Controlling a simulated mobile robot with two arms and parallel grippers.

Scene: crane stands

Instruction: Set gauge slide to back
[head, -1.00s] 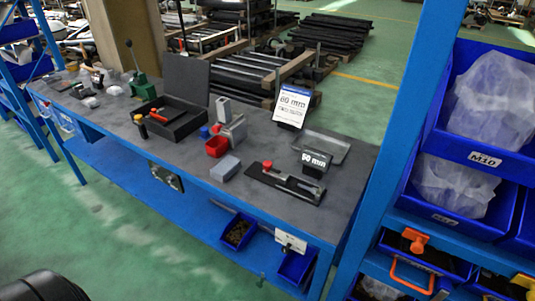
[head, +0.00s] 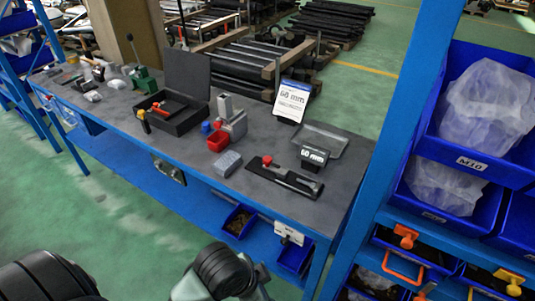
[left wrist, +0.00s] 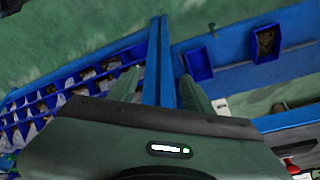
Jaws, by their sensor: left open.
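The gauge (head: 285,177) is a long black base lying on the grey bench top, near its front right part. A red knob (head: 267,161) stands at its left end, and a pale metal strip shows toward its right end. I cannot tell exactly which part slides. A black block marked 60 mm (head: 314,154) stands just behind the gauge. My left gripper (left wrist: 160,76) shows in the left wrist view, with its two fingers apart and nothing between them. It points at blue racking and floor, away from the gauge. My right gripper is not seen.
A sign card (head: 291,101) and a shallow grey tray (head: 326,138) stand behind the gauge. A grey block (head: 229,163) and a red bin (head: 218,141) are to its left. A blue rack post (head: 398,130) rises right of the bench.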

